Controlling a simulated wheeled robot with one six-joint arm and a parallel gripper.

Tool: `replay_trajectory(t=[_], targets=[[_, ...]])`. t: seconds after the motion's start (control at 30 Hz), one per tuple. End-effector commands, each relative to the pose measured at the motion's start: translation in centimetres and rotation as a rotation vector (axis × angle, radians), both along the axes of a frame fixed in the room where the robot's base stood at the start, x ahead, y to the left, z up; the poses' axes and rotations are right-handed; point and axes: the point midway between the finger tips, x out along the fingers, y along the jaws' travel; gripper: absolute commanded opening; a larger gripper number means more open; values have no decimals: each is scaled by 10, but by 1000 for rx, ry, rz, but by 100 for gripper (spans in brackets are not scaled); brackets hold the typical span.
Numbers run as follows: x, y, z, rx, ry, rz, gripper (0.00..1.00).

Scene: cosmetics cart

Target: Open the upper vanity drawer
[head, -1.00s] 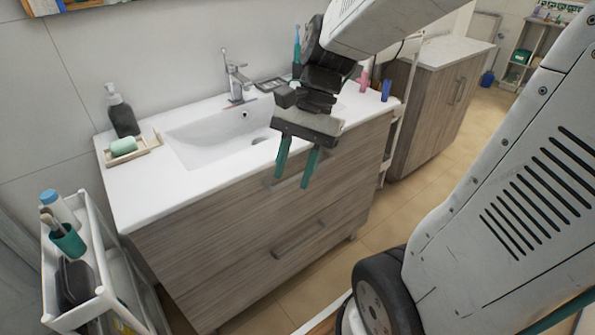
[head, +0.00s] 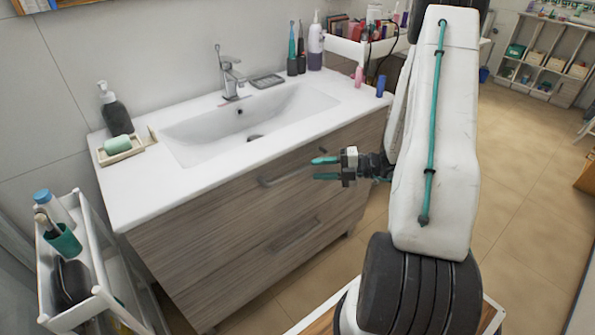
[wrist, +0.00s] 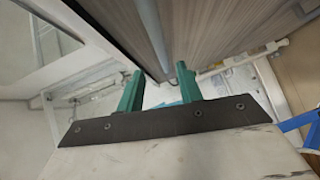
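The upper vanity drawer (head: 225,200) has a wood-grain front below the white sink top, and it looks shut. Its grey bar handle (head: 278,178) runs across the front and also shows in the wrist view (wrist: 152,35). My gripper (head: 316,168) is open, its two green fingers apart, at the right end of this handle. In the wrist view my gripper (wrist: 160,82) has the bar in line with the gap between the fingers. I cannot tell whether the bar lies between the fingertips.
The lower drawer, with its own handle (head: 297,232), is below. The sink (head: 245,118) is above. A soap dispenser (head: 116,112) and soap tray stand at the left of the top. A white cart (head: 95,270) stands at the left front. Open floor (head: 525,190) lies to the right.

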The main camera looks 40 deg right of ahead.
Motion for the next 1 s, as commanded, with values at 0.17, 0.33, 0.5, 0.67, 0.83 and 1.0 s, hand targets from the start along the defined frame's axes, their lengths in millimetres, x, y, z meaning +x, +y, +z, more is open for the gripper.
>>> replay_trajectory(t=[0.17, 0.33, 0.5, 0.67, 0.83, 1.0], targets=[[9, 6, -7, 25, 18, -21, 36], [28, 28, -11, 22, 17, -18, 36], [44, 45, -14, 22, 16, -18, 36], [51, 52, -15, 21, 16, -20, 36], [52, 53, -15, 21, 16, -20, 36], [52, 53, -15, 20, 15, -19, 17]])
